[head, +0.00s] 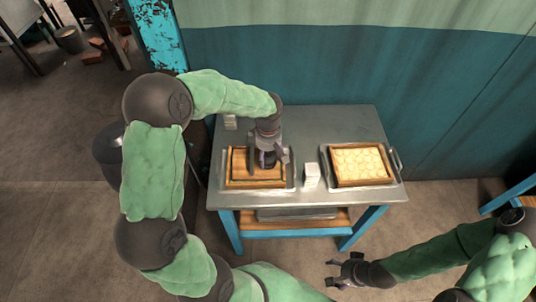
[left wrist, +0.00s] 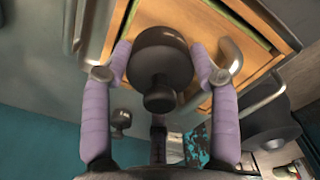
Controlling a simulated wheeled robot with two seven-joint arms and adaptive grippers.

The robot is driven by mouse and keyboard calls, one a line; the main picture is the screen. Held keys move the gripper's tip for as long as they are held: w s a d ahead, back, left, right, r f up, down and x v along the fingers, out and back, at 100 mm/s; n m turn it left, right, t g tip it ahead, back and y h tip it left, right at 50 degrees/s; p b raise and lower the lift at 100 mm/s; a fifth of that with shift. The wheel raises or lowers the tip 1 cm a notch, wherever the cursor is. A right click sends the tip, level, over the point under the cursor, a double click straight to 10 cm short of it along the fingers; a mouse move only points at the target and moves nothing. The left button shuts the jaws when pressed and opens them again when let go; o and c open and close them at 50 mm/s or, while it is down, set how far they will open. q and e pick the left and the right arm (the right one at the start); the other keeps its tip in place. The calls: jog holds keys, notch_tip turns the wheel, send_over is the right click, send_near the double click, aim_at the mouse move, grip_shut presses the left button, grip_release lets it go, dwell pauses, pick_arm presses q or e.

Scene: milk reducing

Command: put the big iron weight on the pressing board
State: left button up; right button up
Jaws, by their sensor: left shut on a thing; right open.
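The big iron weight (left wrist: 160,62) is dark and round with a knob, and sits between the purple-padded fingers of my left gripper (left wrist: 165,75). In the head view my left gripper (head: 268,160) is shut on it, over the wooden pressing board (head: 240,181). The board lies in the metal tray on the left side of the table and also shows in the left wrist view (left wrist: 205,25). I cannot tell whether the weight touches the board. My right gripper (head: 336,273) is open and empty, low in front of the table.
A second tray (head: 396,160) on the right of the table (head: 300,128) holds a wooden frame of pale round pieces (head: 360,162). A white block (head: 312,174) stands between the trays. A smaller dark weight (left wrist: 121,119) shows in the left wrist view. The table's back middle is clear.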

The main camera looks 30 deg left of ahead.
dwell(0.4)
pick_arm(q)
jog(key=o, duration=1.7)
jog(key=shift+o, duration=0.3)
jog(key=shift+f, duration=0.1)
jog(key=shift+o, duration=1.3)
jog(key=shift+r+p, duration=2.1)
jog(key=shift+r, duration=1.45)
